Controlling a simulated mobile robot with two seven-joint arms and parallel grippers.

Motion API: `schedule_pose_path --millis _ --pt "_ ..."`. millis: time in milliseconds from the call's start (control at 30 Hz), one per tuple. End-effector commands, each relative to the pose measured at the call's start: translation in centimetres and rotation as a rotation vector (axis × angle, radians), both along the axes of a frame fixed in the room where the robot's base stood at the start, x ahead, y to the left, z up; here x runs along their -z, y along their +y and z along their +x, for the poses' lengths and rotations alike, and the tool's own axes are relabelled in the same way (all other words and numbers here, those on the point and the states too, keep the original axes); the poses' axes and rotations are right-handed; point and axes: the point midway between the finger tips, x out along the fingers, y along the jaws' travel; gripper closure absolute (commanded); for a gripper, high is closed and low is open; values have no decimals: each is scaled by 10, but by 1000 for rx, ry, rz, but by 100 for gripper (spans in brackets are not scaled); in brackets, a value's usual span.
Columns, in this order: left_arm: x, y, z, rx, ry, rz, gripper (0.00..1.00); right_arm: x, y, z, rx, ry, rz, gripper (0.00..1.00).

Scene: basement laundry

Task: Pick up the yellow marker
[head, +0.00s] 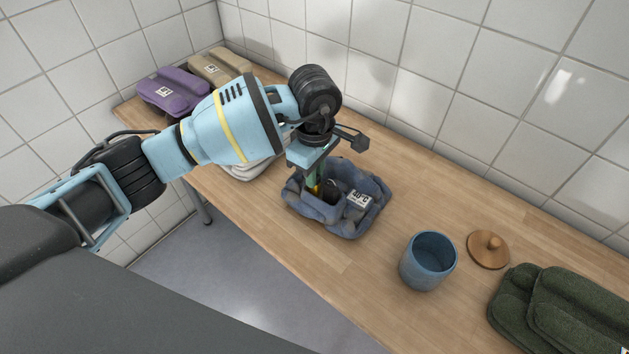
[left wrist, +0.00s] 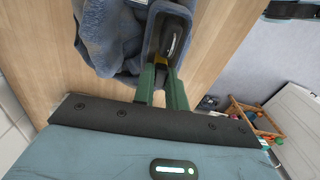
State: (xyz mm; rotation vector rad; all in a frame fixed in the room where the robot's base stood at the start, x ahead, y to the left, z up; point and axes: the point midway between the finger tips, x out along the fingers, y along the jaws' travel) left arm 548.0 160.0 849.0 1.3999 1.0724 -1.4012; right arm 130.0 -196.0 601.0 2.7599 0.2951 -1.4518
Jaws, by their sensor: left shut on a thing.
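The yellow marker (head: 313,189) shows as a small yellow piece between the fingers of my left gripper (head: 315,182). In the left wrist view the yellow marker (left wrist: 161,62) also shows between the green fingertips of the left gripper (left wrist: 162,72). The gripper is shut on it, pointing down at the blue-grey pouch (head: 348,226). The marker stands at or inside an open compartment of the pouch. A dark object (left wrist: 171,42) lies in the same compartment. The fingers hide most of the marker. My right gripper is not in view.
A blue cup (head: 425,275) and a round wooden lid (head: 488,249) stand right of the pouch. A tiled wall backs the wooden table (head: 300,255).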

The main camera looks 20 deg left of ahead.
Motion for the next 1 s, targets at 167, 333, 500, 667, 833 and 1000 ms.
schedule_pose_path --millis 167,333,500,667,833,1000 --pt "-2 0 0 0 -1 0 100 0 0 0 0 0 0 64" --pt "-13 0 1 1 -4 0 100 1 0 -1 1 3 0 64" --pt "-36 1 1 0 -4 1 100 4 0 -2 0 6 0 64" --pt "-37 4 -19 2 -1 2 100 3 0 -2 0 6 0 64" --pt "-39 7 -42 2 0 1 100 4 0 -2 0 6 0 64" --pt "-41 12 -74 2 -1 2 100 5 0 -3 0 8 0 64"
